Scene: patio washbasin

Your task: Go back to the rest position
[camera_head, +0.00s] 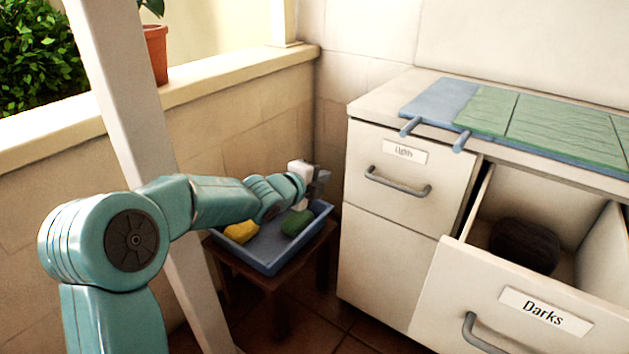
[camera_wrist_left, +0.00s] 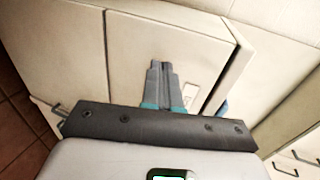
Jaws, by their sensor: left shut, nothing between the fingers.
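My left arm comes in from the left in the head view. Its gripper (camera_head: 320,176) is above the far end of the blue tray, beside the white cabinet. The left wrist view shows the fingers (camera_wrist_left: 160,68) shut together with nothing between them, with the cabinet's pale side (camera_wrist_left: 135,50) behind. My right gripper is in neither view.
A blue tray (camera_head: 268,262) with a yellow cloth (camera_head: 241,231) and a green cloth (camera_head: 296,222) stands on a small brown table (camera_head: 268,282). The "Lights" drawer (camera_head: 400,185) is shut. The "Darks" drawer (camera_head: 500,290) is open, with a dark bundle (camera_head: 524,246) inside. A white post (camera_head: 125,95) stands behind my arm.

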